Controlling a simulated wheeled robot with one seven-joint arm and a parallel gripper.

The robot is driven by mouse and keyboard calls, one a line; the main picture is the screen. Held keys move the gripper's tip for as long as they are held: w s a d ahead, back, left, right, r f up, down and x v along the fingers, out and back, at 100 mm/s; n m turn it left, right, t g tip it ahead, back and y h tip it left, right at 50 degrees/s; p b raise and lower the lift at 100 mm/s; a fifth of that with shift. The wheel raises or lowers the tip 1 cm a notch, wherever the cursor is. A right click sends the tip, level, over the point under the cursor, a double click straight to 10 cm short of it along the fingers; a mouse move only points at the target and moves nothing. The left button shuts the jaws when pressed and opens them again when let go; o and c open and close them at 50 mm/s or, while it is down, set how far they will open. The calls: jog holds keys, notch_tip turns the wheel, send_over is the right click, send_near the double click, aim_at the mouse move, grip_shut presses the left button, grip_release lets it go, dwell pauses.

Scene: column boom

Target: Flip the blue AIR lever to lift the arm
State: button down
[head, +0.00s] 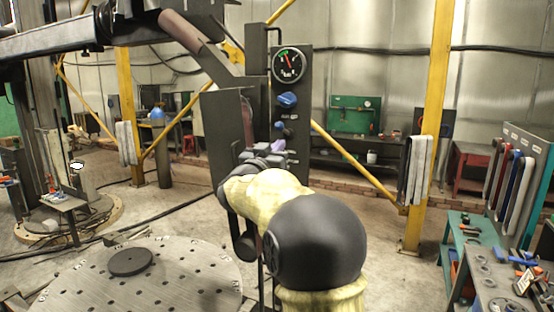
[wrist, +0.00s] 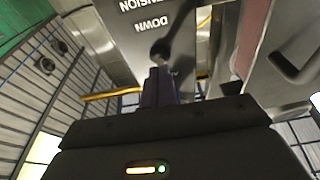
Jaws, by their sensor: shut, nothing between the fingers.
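A dark upright control panel (head: 307,130) stands in the middle of the head view. A blue lever or knob (head: 287,100) sits on it below a round gauge. Lower down is a small control (head: 280,126) with a blue part and a dark part; I cannot read which control is labelled AIR. My gripper (head: 276,145) is just below that control in the head view. In the wrist view my gripper (wrist: 160,75) is shut and empty, its tips close to a dark round-ended lever (wrist: 160,48) beside the upside-down word DOWN. I cannot tell whether they touch.
The gauge (head: 289,64) tops the panel. A dark box-shaped housing (head: 228,125) stands close to my gripper's left. A yellow post (head: 432,120) and a tool bench (head: 490,255) are at the right. A perforated round table (head: 190,270) is at lower left.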

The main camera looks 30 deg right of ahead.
jog(key=shift+s+a+f+b, duration=0.45)
jog(key=shift+a+f+b, duration=0.15)
jog(key=shift+f+b, duration=0.2)
jog(key=shift+s+a+f+b, duration=0.4)
jog(key=shift+a+f+b, duration=0.15)
jog(key=shift+f+b, duration=0.15)
jog(key=s+a+b, duration=0.1)
jog(key=s+a, duration=0.3)
jog(key=a, duration=0.1)
jog(key=shift+s+a, duration=0.25)
jog(key=shift+a, duration=0.05)
dwell(0.4)
